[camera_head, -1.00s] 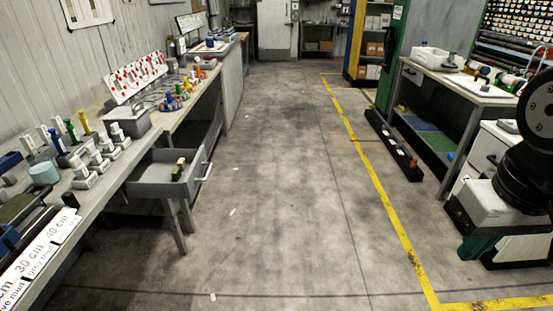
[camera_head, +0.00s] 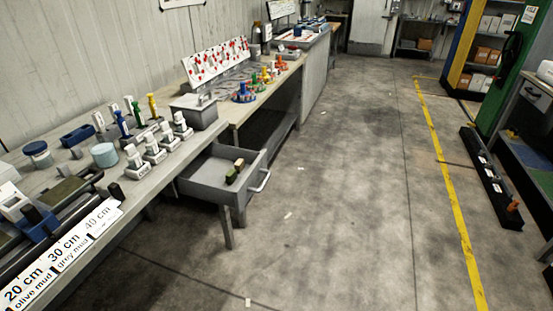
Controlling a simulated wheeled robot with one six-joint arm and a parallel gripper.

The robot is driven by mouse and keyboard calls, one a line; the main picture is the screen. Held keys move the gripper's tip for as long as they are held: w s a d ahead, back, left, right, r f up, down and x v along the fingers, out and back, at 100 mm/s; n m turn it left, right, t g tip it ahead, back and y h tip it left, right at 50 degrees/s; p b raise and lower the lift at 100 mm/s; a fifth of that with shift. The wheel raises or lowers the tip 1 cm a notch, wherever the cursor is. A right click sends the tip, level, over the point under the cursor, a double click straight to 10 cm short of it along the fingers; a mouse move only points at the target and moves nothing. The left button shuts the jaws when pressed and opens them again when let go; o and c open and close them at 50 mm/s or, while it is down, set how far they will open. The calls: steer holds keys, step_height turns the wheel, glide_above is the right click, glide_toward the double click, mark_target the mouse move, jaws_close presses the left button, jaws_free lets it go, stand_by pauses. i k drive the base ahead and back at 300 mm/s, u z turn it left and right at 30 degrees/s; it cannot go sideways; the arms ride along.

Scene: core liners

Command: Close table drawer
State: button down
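The table drawer (camera_head: 208,183) is grey and stands pulled out from under the long work table (camera_head: 150,180) at the left. Its light handle (camera_head: 261,181) is on the right-hand front face. A small block (camera_head: 234,173), dark green and tan, lies inside the drawer near its front. My gripper is not in view, so its place relative to the drawer cannot be seen.
The table top holds several white-capped holders (camera_head: 155,148), a pale blue round container (camera_head: 104,155) and a printed length strip (camera_head: 62,253). Open concrete floor (camera_head: 340,190) lies right of the drawer. A long black tray (camera_head: 490,180) lies on the floor at right.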

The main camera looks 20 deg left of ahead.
mark_target(204, 177)
steer(key=u, duration=0.6)
steer(key=i, duration=1.15)
steer(key=u, duration=0.65)
